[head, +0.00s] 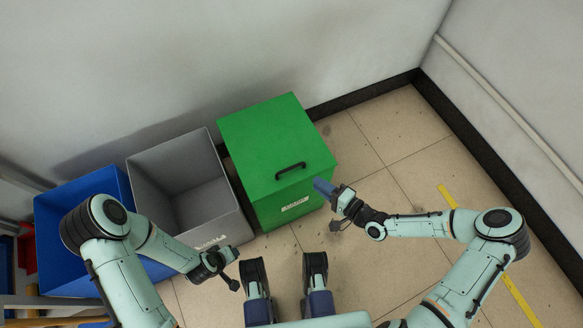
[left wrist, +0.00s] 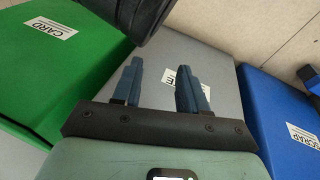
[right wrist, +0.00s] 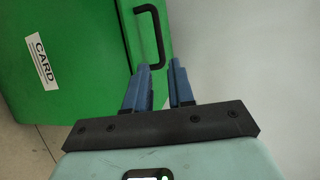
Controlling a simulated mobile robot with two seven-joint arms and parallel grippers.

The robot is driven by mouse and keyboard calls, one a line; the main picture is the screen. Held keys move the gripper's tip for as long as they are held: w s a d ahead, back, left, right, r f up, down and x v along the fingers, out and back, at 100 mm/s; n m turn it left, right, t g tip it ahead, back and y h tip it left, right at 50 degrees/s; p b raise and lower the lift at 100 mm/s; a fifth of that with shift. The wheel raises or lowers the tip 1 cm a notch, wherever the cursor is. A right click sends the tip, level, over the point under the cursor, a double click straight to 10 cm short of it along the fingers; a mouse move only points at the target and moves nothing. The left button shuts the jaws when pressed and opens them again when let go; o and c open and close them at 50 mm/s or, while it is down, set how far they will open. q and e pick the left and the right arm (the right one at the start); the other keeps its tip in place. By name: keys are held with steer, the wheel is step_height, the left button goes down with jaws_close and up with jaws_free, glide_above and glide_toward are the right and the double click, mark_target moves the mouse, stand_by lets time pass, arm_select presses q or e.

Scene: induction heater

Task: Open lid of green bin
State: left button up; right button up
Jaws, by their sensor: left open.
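The green bin (head: 283,205) stands against the back wall, labelled CARD. Its flat green lid (head: 265,135) is down. A black bar handle (head: 290,170) sits near the lid's front edge and also shows in the right wrist view (right wrist: 158,35). My right gripper (head: 322,186) is just right of the bin's front corner, close to the handle. In the right wrist view its blue fingers (right wrist: 160,66) are narrowly apart, with nothing seen between them; the left fingertip is near the handle's lower end. My left gripper (left wrist: 160,62) is open and empty in front of the grey bin.
An open grey bin (head: 222,225) stands left of the green one, and a blue bin (head: 60,265) stands left of that. The grey wall is close behind them. Tiled floor (head: 390,150) is clear to the right, with a yellow line (head: 519,300) farther right.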

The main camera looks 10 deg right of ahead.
mark_target(293, 168)
steer(key=b+x, duration=0.2)
steer(key=x, duration=1)
steer(key=shift+a, duration=0.2)
arm_select(q)
steer(key=s+f+g, duration=0.1)
steer(key=s+f, duration=0.3)
steer(key=shift+s+a+g, duration=0.4)
arm_select(e)
steer(key=shift+r, duration=0.1)
jaws_close()
